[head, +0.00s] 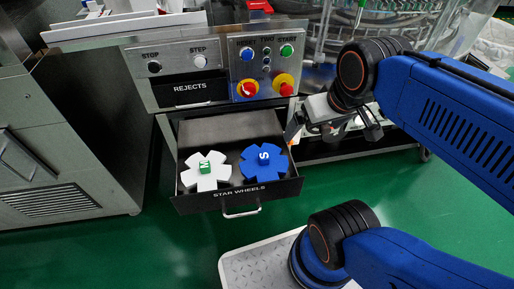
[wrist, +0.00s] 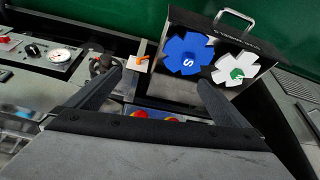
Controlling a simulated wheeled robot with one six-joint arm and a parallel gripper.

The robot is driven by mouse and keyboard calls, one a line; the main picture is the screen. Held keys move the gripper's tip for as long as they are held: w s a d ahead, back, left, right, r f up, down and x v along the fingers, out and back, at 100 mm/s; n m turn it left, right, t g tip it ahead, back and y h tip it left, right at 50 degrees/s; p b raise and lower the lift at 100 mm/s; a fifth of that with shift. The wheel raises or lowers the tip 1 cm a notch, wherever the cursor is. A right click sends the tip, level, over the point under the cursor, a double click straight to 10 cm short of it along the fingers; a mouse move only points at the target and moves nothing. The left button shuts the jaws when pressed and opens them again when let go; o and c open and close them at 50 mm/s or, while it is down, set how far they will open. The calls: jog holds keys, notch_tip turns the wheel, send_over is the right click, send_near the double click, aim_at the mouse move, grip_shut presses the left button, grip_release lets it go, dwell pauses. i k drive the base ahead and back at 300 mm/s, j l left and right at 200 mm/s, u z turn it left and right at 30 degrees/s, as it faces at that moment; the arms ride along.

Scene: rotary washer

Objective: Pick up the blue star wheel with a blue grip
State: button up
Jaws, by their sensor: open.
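The blue star wheel (head: 252,169) lies flat in the open drawer labelled STAR WHEELS (head: 186,203), on its right side. Its blue grip (head: 264,157) is marked S. A white star wheel (head: 207,180) with a green grip marked M lies to its left. In the wrist view the blue wheel (wrist: 181,60) is left of the white one (wrist: 236,69), near the top. My gripper (head: 298,126) is right of and above the drawer, apart from both wheels. In the wrist view its two fingers (wrist: 158,88) are spread wide with nothing between them.
The control panel (head: 222,90) with buttons and red-yellow emergency stops sits above the drawer. A steel cabinet (head: 60,140) stands to the left. The green floor (head: 130,245) in front of the drawer is clear at left. The drawer handle (head: 241,213) sticks out in front.

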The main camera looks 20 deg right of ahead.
aim_at(264, 163)
jog(key=l+u, duration=0.25)
jog(key=l, duration=0.4)
jog(key=l+u, duration=0.25)
jog(key=l, duration=0.35)
jog(key=k+l+u, duration=0.1)
jog(key=l+u, duration=0.15)
jog(key=l, duration=0.4)
jog(key=k+l+u, duration=0.1)
jog(key=l+u, duration=0.15)
jog(key=l, duration=0.35)
